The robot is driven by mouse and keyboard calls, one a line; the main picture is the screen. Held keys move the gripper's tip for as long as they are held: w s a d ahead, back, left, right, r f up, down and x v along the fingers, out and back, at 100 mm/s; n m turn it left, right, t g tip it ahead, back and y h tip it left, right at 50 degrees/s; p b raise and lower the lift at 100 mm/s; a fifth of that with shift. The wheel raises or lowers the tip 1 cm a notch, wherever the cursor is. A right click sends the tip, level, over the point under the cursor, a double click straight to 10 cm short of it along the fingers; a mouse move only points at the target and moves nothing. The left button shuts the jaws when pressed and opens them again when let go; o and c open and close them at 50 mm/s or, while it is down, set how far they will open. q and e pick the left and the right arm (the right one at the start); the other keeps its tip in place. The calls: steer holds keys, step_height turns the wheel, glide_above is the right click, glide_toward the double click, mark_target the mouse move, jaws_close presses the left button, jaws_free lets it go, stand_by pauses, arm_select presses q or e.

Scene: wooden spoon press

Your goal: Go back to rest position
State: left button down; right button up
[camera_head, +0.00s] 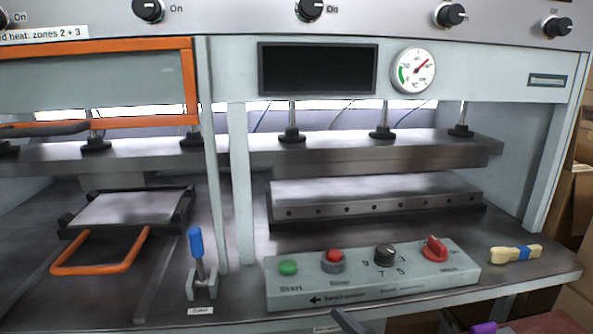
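A dark, slim shape (45,130) reaches in from the left edge in front of the press. It may be part of my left gripper, but its fingertips cannot be made out. A small dark tip (347,321) pokes up at the bottom edge, below the control box. It may be part of my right gripper; the rest is cut off. Nothing is seen held by either. The press (225,170) stands ahead, with its upper plate (380,148) above a lower heated block (375,202) and a gap between them.
The control box (455,272) with buttons and knobs sits at the front. A blue-handled lever (196,245) stands left of it. An orange handle (100,268) joins a tray (128,207). A wooden-handled brush (515,254) lies at right. Cardboard boxes (575,205) stand beyond.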

steer(key=s+d+f+m+g+h, duration=0.2)
steer(key=s+d+f+h, duration=0.3)
steer(key=s, duration=0.4)
steer(key=s+d+f+m+g+h, duration=0.2)
steer(key=s+d+f+h, duration=0.4)
steer(key=s+f, duration=0.3)
steer(key=shift+d+f+m+g+p, duration=0.3)
steer(key=shift+d+f+m+p, duration=0.15)
steer(key=shift+d+f+m, duration=0.25)
